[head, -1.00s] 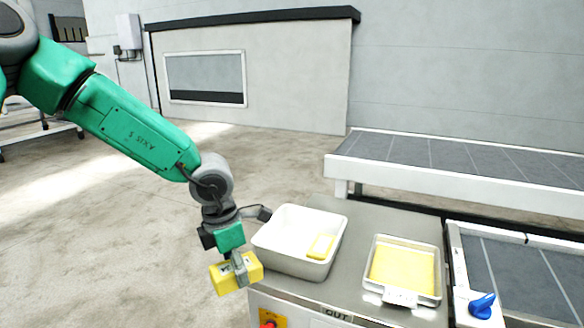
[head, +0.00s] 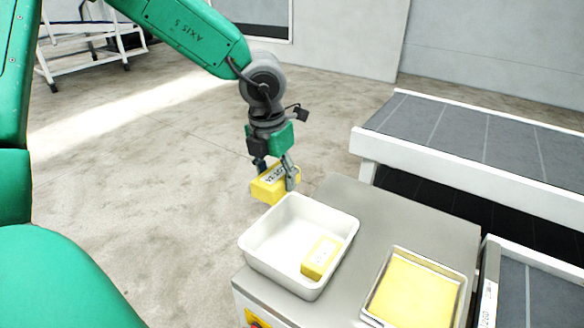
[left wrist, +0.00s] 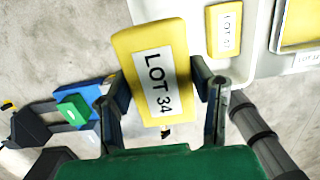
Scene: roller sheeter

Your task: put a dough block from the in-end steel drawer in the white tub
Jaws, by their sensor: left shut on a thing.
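My left gripper (head: 277,174) is shut on a yellow dough block (head: 268,188) with a white label, held in the air just beyond the far left rim of the white tub. That block also shows in the left wrist view (left wrist: 224,30). My right gripper is not in view.
A shallow metal tray (head: 378,296) with a yellow sheet (head: 416,293) lies right of the tub on the steel top (head: 410,214). Conveyor belts (head: 460,135) run behind and to the right. Open concrete floor (head: 165,185) lies left of the machine.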

